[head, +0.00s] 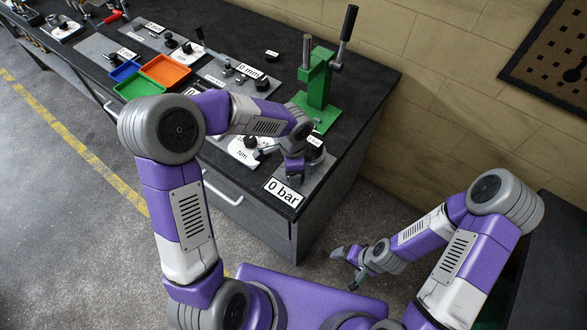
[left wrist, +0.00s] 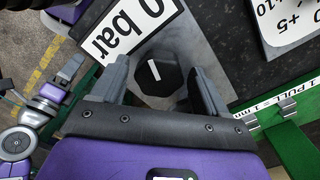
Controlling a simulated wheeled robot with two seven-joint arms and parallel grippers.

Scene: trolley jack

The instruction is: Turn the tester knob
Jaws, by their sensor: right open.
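The tester knob (left wrist: 156,76) is dark and many-sided, with a white line on its top. It sits on a grey plate beside the "0 bar" label (head: 284,192); the label also shows in the left wrist view (left wrist: 128,30). My left gripper (head: 293,175) is over this plate, and its two fingers stand on either side of the knob, apart, with narrow gaps visible. In the head view the gripper mostly hides the knob. My right gripper (head: 355,268) is open and empty, low in front of the bench and away from it.
A green lever press (head: 318,85) stands behind the tester on the dark bench. A white "Nm" panel (head: 243,152) is left of my left gripper. Orange (head: 166,70) and green (head: 139,86) trays lie further left. A brick wall closes the back.

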